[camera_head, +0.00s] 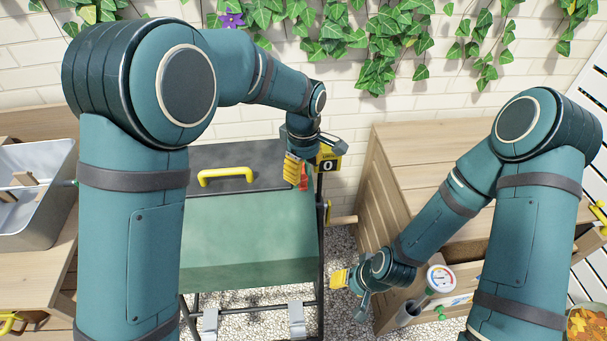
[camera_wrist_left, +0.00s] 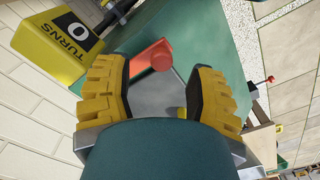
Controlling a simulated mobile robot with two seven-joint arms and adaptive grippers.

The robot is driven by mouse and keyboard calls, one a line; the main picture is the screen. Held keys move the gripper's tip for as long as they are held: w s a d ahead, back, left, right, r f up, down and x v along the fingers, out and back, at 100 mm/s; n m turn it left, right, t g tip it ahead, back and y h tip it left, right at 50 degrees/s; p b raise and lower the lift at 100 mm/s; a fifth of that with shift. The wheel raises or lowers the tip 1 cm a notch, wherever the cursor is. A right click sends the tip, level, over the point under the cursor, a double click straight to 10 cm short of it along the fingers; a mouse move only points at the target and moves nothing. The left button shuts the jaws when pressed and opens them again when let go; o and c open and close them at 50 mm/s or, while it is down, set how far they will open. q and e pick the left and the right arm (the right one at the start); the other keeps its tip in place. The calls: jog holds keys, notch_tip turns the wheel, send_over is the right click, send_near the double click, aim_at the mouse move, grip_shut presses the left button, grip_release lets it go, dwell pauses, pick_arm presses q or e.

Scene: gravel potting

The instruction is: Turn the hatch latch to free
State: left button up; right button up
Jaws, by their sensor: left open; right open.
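The red hatch latch (camera_wrist_left: 152,57) shows in the left wrist view ahead of and between the yellow finger pads, over the grey hatch. In the head view, a small part of the latch (camera_head: 304,181) shows beside my left gripper (camera_head: 299,167). My left gripper (camera_wrist_left: 160,82) is open, with its pads apart on either side of the latch; I cannot tell whether either touches it. The dark hatch lid (camera_head: 260,160) has a yellow handle (camera_head: 226,175) and lies on the green drum (camera_head: 250,240). My right gripper (camera_head: 347,286) is open and empty, low right of the drum.
A yellow turns counter (camera_head: 328,162) reading 0 stands close beside my left gripper. A wooden cabinet (camera_head: 400,150) stands right of the drum, near a dial gauge (camera_head: 440,278). A metal tray (camera_head: 45,225) sits on the left bench. Gravel (camera_head: 345,240) lies between drum and cabinet.

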pick_arm(q)
notch_tip(320, 180, up, 9)
dwell(0.3)
jog(key=shift+s+f, duration=0.1)
jog(key=shift+f, duration=0.05)
dwell(0.3)
